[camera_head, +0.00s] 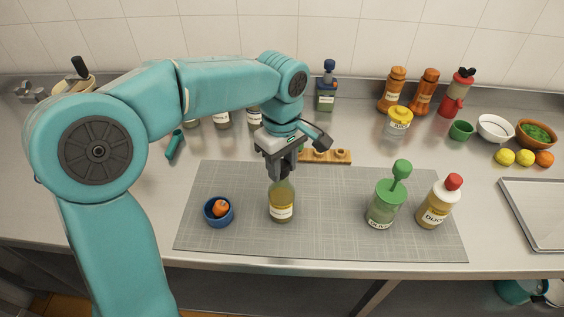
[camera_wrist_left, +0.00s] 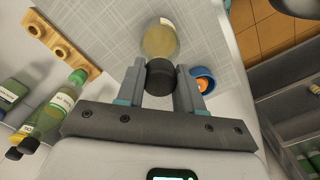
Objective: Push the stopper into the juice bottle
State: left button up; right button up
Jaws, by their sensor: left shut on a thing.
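A bottle of yellow liquid with a pale label, which I take for the juice bottle (camera_head: 281,208), stands upright on the grey mat, left of its middle. My left gripper (camera_head: 285,176) is directly above its neck, pointing down. In the left wrist view, this gripper (camera_wrist_left: 160,84) is shut on a dark round stopper (camera_wrist_left: 160,72). The bottle (camera_wrist_left: 160,40) shows just beyond the stopper, roughly in line with it. The fingers hide the bottle's mouth, so I cannot tell how far the stopper is in. My right gripper is out of view.
A blue bowl (camera_head: 209,219) with an orange item stands left of the bottle. A green-topped container (camera_head: 382,209) and a red-capped bottle (camera_head: 436,206) stand at the mat's right. A wooden holed rack (camera_head: 335,157) lies behind. The mat (camera_head: 330,235) is bare between.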

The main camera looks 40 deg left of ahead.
aim_at(282, 164)
pick_arm(q)
jog(key=o, duration=1.1)
jog(key=shift+o, duration=0.2)
notch_tip(282, 164, up, 16)
jog(key=p, duration=0.1)
jog(key=shift+r+p, duration=0.15)
jog(key=shift+p, duration=0.2)
